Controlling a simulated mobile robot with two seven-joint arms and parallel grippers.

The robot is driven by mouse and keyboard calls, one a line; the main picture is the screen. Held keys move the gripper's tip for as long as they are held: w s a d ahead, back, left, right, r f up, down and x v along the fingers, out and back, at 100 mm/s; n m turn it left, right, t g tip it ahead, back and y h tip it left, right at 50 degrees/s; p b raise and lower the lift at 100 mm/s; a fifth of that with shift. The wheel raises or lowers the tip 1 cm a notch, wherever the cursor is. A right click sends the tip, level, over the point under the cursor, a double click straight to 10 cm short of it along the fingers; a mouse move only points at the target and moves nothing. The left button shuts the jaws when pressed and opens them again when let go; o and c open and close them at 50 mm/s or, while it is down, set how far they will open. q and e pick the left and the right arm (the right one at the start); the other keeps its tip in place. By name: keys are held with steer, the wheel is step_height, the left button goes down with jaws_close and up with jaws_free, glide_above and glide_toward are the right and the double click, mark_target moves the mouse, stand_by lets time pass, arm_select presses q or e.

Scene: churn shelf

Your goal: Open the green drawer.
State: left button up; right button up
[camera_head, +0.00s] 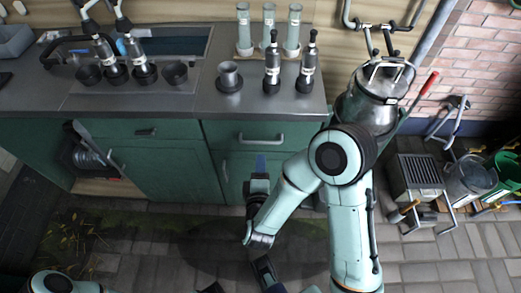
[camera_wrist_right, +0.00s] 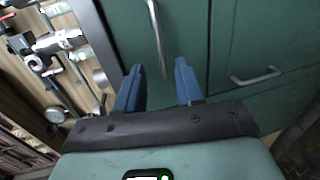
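The green drawer (camera_head: 290,135) is in the counter front below the worktop, with a horizontal grey handle (camera_head: 261,139). It looks shut. In the right wrist view, which is turned sideways, the drawer front (camera_wrist_right: 125,25) carries its handle (camera_wrist_right: 157,38) just beyond my fingertips. My right gripper (camera_head: 261,160) is in front of the counter, slightly below the handle in the head view. Its blue fingers (camera_wrist_right: 160,72) are apart with nothing between them.
A grill-like box (camera_head: 418,175) stands at the right. The paved floor in front is open.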

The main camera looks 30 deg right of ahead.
arm_select(q)
steer(key=shift+t+y, duration=0.3)
steer(key=shift+t, duration=0.3)
steer(key=w+f, duration=0.1)
steer(key=w+a+f+b, duration=0.1)
steer(key=w+f+b, duration=0.1)
steer(key=w, duration=0.1)
steer(key=shift+a+f, duration=0.1)
steer(key=shift+a, duration=0.3)
arm_select(e)
steer(key=x, duration=0.9)
steer(key=shift+w, duration=0.2)
steer(key=shift+d, duration=0.1)
jaws_close()
